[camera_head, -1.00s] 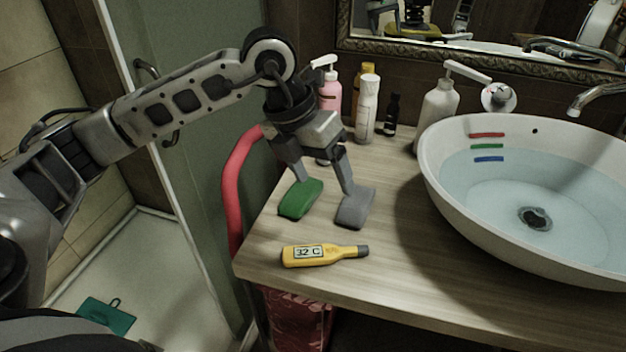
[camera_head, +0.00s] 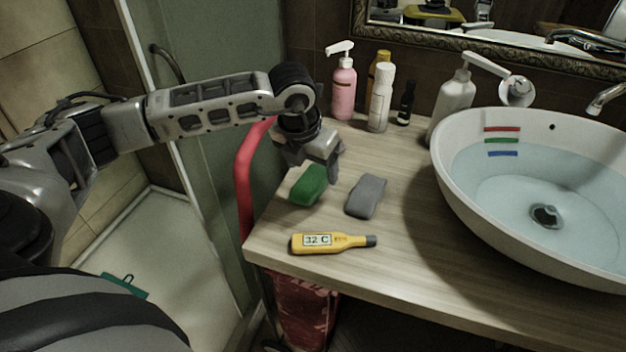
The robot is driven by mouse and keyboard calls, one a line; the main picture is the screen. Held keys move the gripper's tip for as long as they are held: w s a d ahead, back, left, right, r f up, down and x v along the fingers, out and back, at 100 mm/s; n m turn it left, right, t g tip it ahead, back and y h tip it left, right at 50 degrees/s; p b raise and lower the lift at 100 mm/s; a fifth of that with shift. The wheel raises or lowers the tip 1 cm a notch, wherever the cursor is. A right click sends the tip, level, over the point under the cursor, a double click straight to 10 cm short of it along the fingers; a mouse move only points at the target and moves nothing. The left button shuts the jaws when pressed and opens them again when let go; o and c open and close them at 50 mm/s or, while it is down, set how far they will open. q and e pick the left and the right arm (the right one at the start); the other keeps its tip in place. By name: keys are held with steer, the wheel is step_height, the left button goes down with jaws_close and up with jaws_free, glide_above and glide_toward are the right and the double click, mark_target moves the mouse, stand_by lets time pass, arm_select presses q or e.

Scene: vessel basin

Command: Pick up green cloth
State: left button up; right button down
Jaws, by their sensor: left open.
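A flat teal-green cloth (camera_head: 125,283) with a small dark loop lies on the pale floor at the lower left, partly hidden by my own body. A thicker green block (camera_head: 308,185), sponge-like, lies on the wooden counter. My left gripper (camera_head: 312,172) is open and empty just behind and above this green block, far from the floor cloth. One finger shows clearly on its right; the other is hard to make out. My right gripper is not in view.
A grey block (camera_head: 366,196) and a yellow thermometer (camera_head: 331,243) reading 32 C lie on the counter (camera_head: 400,270). Several bottles stand at the back. A water-filled basin (camera_head: 452,190) is at right. A red tube (camera_head: 243,180) runs by the glass panel at the counter's left edge.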

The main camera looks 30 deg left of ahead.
mark_target(312, 178)
arm_select(q)
steer(key=x, duration=0.3)
steer(key=shift+a+f+p, duration=0.15)
steer(key=shift+f+p, duration=0.25)
steer(key=shift+f, duration=0.3)
steer(key=c, duration=1)
steer(key=shift+c, duration=0.2)
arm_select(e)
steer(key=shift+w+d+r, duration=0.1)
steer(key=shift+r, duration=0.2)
arm_select(q)
steer(key=shift+r, duration=0.15)
steer(key=shift+r+b, duration=0.35)
steer(key=shift+r, duration=0.25)
steer(key=s+r, duration=0.1)
steer(key=r, duration=0.1)
steer(key=s+d+r+b, duration=0.1)
steer(key=r, duration=0.1)
steer(key=s+d+r, duration=0.1)
steer(key=r, duration=0.1)
steer(key=shift+s+d+r, duration=0.15)
steer(key=shift+s+r, duration=0.1)
steer(key=shift+r, duration=0.1)
steer(key=s+d+r+b, duration=0.2)
steer(key=s+d+r, duration=0.3)
steer(key=s, duration=0.3)
steer(key=shift+s, duration=0.25)
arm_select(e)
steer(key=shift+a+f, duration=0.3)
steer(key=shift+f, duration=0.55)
